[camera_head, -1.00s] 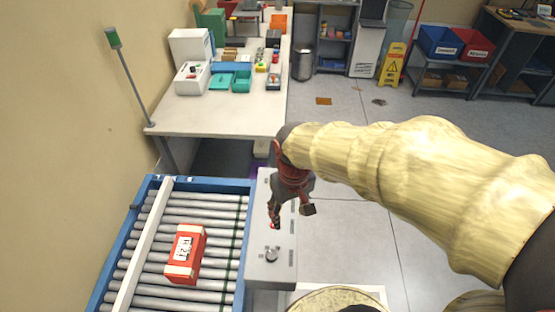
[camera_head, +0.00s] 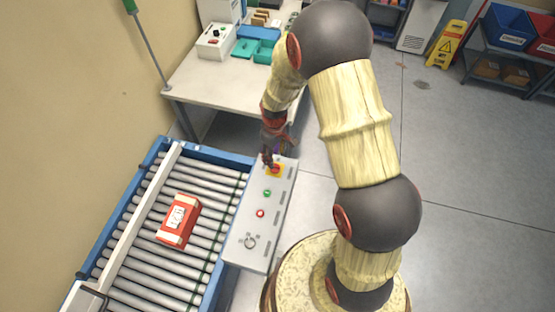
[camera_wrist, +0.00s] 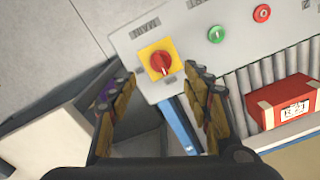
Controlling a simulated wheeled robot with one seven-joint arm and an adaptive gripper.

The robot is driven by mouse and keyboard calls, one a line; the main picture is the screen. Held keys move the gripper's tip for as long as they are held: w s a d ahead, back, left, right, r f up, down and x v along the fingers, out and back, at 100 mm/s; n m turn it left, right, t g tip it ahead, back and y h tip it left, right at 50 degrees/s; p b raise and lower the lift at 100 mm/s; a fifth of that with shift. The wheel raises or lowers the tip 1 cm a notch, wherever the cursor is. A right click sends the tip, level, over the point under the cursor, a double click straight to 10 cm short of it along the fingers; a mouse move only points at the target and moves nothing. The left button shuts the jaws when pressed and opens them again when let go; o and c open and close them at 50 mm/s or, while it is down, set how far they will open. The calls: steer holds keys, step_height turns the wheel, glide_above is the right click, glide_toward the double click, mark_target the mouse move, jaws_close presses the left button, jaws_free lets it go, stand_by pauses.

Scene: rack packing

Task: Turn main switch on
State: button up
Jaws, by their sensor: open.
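The main switch (camera_wrist: 161,62) is a red rotary knob on a yellow square plate, at one end of the grey control panel (camera_wrist: 265,25). In the head view the switch (camera_head: 275,169) sits at the panel's far end, partly hidden by my gripper (camera_head: 270,158). In the wrist view my gripper (camera_wrist: 163,98) is open and empty. Its fingertips point toward the switch, one on each side in the picture. I cannot tell whether either finger touches the knob. The knob's marking lines are too small to read.
A green button (camera_head: 267,193), a red button (camera_head: 260,213) and a round selector (camera_head: 250,242) share the panel. A roller conveyor (camera_head: 160,150) with a red-and-white box (camera_head: 178,220) lies to its left. A white table (camera_head: 190,88) stands behind.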

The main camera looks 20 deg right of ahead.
steer(key=shift+s+a, duration=0.1)
steer(key=shift+a, duration=0.15)
step_height(320, 180, down, 8)
steer(key=shift+d+r, duration=0.1)
steer(key=shift+c, duration=1.1)
steer(key=c, duration=0.9)
steer(key=shift+c, duration=0.2)
